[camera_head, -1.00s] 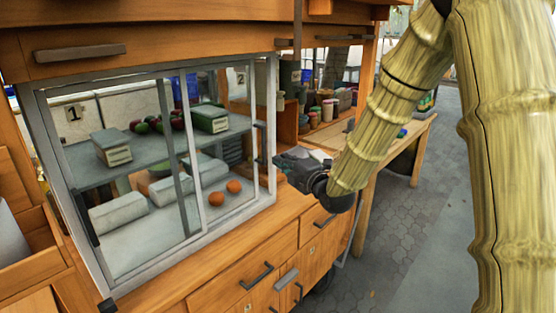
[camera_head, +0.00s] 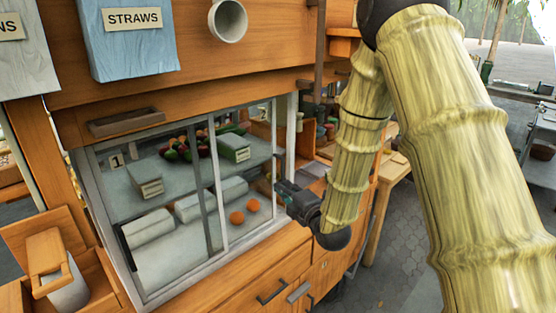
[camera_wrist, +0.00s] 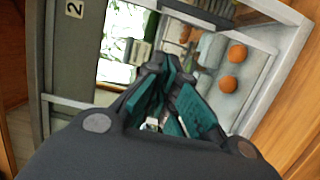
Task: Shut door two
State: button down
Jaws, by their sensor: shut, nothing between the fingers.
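A display case with a pale metal frame has glass sliding doors. Door two (camera_head: 243,165) is the right pane, with the "2" label (camera_head: 262,112) near its top right; this label also shows in the wrist view (camera_wrist: 75,9). Door one (camera_head: 150,210) is the left pane, near the "1" label (camera_head: 116,160). Two upright door bars stand a little apart near the middle of the case. My gripper (camera_head: 279,186) is at the case's right side, beside door two's edge. Its fingers are shut and empty, also in the wrist view (camera_wrist: 168,95). Whether they touch the door is unclear.
Inside the case are two orange balls (camera_head: 237,217), pale boxes (camera_head: 150,226) and a fruit pile (camera_head: 185,147). Wooden drawers (camera_head: 270,285) lie below. A straws box (camera_head: 130,40) and white cup (camera_head: 228,20) are above. A wooden side table (camera_head: 392,168) stands behind my arm.

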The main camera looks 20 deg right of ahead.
jog(key=w+d+p, duration=0.1)
jog(key=w+p, duration=0.6)
jog(key=w, duration=0.4)
jog(key=shift+w+d, duration=0.25)
jog(key=shift+d, duration=0.05)
dwell(0.3)
